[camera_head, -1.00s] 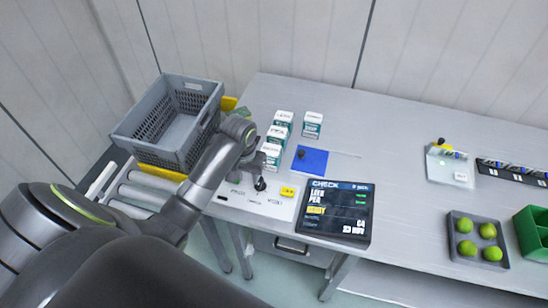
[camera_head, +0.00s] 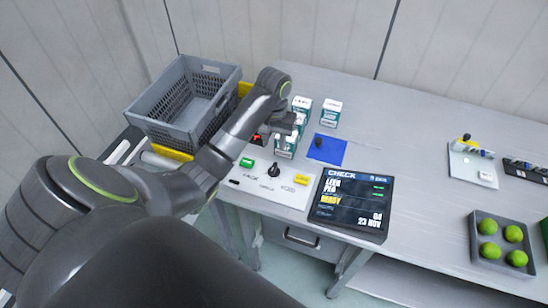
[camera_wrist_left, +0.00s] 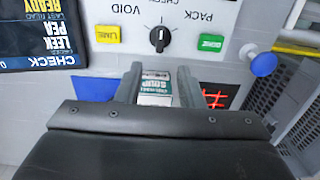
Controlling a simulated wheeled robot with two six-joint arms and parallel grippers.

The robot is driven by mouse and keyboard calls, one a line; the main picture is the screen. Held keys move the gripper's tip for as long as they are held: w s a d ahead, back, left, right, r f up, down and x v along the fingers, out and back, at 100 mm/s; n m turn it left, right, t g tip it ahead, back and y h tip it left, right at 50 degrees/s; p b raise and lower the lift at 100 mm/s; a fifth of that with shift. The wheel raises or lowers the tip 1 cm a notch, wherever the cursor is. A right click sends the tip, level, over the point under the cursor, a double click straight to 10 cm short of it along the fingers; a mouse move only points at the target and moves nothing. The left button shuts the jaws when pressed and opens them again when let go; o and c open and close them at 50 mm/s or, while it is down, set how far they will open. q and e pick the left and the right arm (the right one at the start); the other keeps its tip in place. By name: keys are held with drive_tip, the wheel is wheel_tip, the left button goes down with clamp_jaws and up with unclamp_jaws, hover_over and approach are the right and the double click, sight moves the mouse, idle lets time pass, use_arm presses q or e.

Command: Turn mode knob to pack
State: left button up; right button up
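The mode knob (camera_head: 273,170) is a black dial on a white panel (camera_head: 247,187) at the table's front edge. In the left wrist view the knob (camera_wrist_left: 160,38) shows a white pointer mark, with the words VOID and PACK upside down on either side. The pointer looks roughly upright in that view, toward neither word. My left gripper (camera_head: 281,127) is behind the panel, apart from the knob. Its two fingers are spread, with a soup box (camera_wrist_left: 156,86) showing beyond the gap. My right gripper is not in view.
A green DONE button (camera_wrist_left: 211,43) and a yellow button (camera_wrist_left: 107,35) flank the knob. Several boxes (camera_head: 285,146) stand behind the panel. A CHECK screen (camera_head: 350,205) and a blue mat (camera_head: 328,151) lie right. A grey crate (camera_head: 165,125) is at left.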

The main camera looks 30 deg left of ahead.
use_arm(q)
drive_tip(key=b, duration=0.6)
hover_over(274, 167)
wheel_tip(274, 167, down, 6)
drive_tip(key=shift+f, duration=0.25)
wheel_tip(274, 167, down, 4)
drive_tip(key=shift+r, duration=0.2)
drive_tip(key=shift+f, duration=0.65)
drive_tip(key=shift+p, duration=0.3)
clamp_jaws()
